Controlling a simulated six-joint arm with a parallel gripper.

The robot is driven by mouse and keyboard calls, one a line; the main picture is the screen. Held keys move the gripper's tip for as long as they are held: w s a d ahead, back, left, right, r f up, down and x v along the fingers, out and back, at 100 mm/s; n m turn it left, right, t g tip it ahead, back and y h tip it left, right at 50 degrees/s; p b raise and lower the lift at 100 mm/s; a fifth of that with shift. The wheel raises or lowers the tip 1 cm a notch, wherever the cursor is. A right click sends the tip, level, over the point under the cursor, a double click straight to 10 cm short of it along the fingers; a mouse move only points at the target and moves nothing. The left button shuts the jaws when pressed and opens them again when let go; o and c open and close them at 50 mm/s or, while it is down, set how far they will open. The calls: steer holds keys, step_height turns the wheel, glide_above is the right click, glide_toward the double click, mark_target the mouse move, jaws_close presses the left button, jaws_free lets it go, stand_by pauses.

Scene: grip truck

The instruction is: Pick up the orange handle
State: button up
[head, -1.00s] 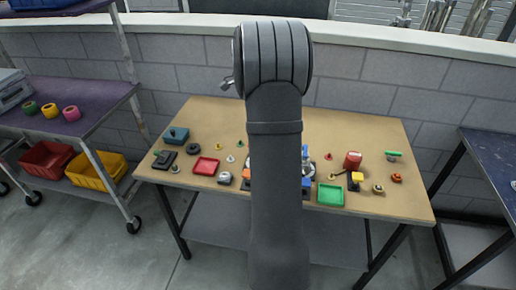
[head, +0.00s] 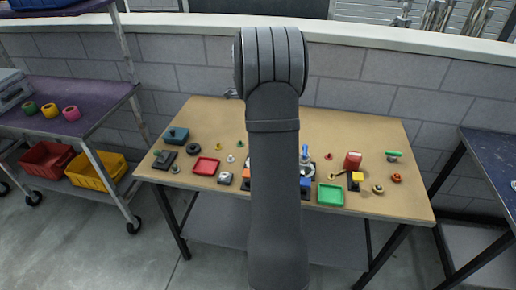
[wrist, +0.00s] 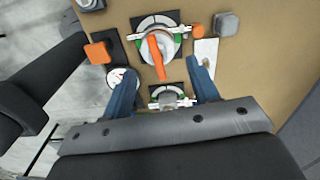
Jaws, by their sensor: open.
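The orange handle (wrist: 157,57) shows in the wrist view as a long orange lever on a round grey dial with a dark square base. My gripper (wrist: 161,70) is open, with its two blue fingers apart. The near end of the handle lies between the fingertips, apart from both in the picture. I cannot tell how high the fingers are above it. In the head view my own arm hides the handle and most of the gripper.
An orange knob (wrist: 97,53) on a black plate and a gauge (wrist: 123,78) lie left of the dial. A smaller clamp-like fixture (wrist: 170,97) sits nearer, between the fingers. In the head view, a red tray (head: 206,166) and a green tray (head: 330,195) flank my arm on the table (head: 375,135).

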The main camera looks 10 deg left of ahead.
step_height(320, 180, down, 2)
steer(key=shift+f, duration=0.25)
steer(key=f, duration=0.1)
steer(key=d+f, duration=0.1)
steer(key=f, duration=0.2)
steer(key=shift+s+d, duration=0.2)
steer(key=shift+s, duration=0.15)
steer(key=shift+f, duration=0.55)
steer(key=c, duration=1.1)
steer(key=shift+r, duration=0.1)
steer(key=shift+c, duration=0.2)
